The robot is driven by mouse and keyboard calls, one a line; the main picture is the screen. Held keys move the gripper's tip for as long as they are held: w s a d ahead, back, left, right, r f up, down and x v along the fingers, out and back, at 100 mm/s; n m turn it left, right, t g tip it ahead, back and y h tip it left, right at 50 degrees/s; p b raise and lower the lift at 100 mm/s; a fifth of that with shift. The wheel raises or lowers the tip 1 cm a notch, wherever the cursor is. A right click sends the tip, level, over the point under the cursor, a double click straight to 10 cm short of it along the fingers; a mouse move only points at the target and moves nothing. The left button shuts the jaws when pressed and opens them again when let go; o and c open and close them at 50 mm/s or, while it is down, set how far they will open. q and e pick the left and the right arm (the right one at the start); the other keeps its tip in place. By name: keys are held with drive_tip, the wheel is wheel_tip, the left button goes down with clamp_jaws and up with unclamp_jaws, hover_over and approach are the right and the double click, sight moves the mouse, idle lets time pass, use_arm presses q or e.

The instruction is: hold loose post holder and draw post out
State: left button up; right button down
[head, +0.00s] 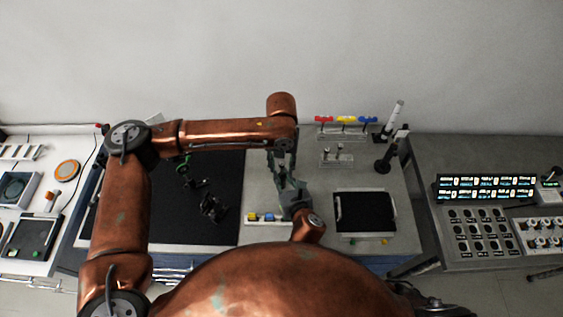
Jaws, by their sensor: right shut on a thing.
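My left arm reaches across from the left, and its gripper (284,160) points down over the bench's middle. I cannot tell how its fingers stand. My right gripper (290,190) is just below it in the picture, low over the bench, its wrist near the front edge. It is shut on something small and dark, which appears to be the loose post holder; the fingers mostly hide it. The post cannot be made out between the two grippers. The grippers overlap in this view, so I cannot tell whether they touch.
A black breadboard (160,215) with a dark mount (212,207) lies left. A clear rack (337,157), coloured-handled tools (345,120), a dark stand (384,164) and a black-topped tray (365,212) stand right.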

use_arm(q)
clamp_jaws()
idle(0.4)
drive_tip(key=shift+r, duration=0.25)
drive_tip(key=shift+r, duration=1.8)
drive_tip(key=shift+r, duration=0.1)
drive_tip(key=shift+r, duration=1.9)
